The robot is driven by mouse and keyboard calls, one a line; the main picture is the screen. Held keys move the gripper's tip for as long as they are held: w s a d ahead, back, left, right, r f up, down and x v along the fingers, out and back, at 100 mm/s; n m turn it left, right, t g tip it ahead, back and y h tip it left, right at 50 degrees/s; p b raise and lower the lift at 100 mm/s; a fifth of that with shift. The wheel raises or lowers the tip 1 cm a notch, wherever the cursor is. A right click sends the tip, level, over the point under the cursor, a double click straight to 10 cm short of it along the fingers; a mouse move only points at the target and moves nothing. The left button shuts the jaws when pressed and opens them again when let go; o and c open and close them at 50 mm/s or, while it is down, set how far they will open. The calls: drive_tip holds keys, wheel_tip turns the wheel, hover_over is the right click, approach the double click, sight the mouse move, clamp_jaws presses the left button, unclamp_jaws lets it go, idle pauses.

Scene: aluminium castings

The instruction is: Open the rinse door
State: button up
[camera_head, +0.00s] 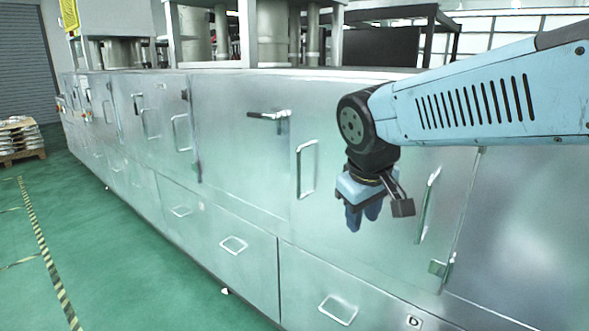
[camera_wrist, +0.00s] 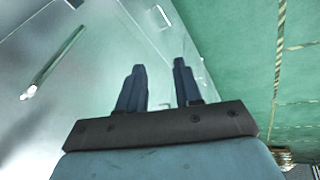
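A long row of brushed-metal cabinets fills the head view, with several flush, shut door panels; I can read no label naming the rinse door. A front door panel (camera_head: 385,245) lies behind my gripper. It has a U-shaped handle (camera_head: 307,168) at its left and an upright bar handle (camera_head: 428,205) at its right. A bar handle (camera_wrist: 52,64) also shows in the wrist view, left of my fingers. My gripper (camera_head: 363,219) hangs in front of the panel between the two handles, fingers down. In the wrist view my gripper (camera_wrist: 159,67) is open and empty, touching no handle.
A door further left has a dark lever handle (camera_head: 268,115). Drawers with looped handles (camera_head: 234,245) run along the bottom. Green floor (camera_head: 110,255) with a striped line lies free at left. A loaded pallet (camera_head: 20,140) stands far left.

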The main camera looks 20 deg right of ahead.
drive_tip(key=w+d+f+n+h, duration=0.2)
drive_tip(key=w+f+n+h, duration=0.1)
drive_tip(key=w+n+h, duration=0.75)
drive_tip(key=w+a+f+n+t, duration=0.1)
drive_tip(key=w+a+n+t, duration=0.8)
drive_tip(key=w+a+n, duration=0.55)
drive_tip(key=x, duration=1.5)
drive_tip(key=shift+a+f, duration=0.1)
drive_tip(key=shift+f, duration=0.05)
clamp_jaws()
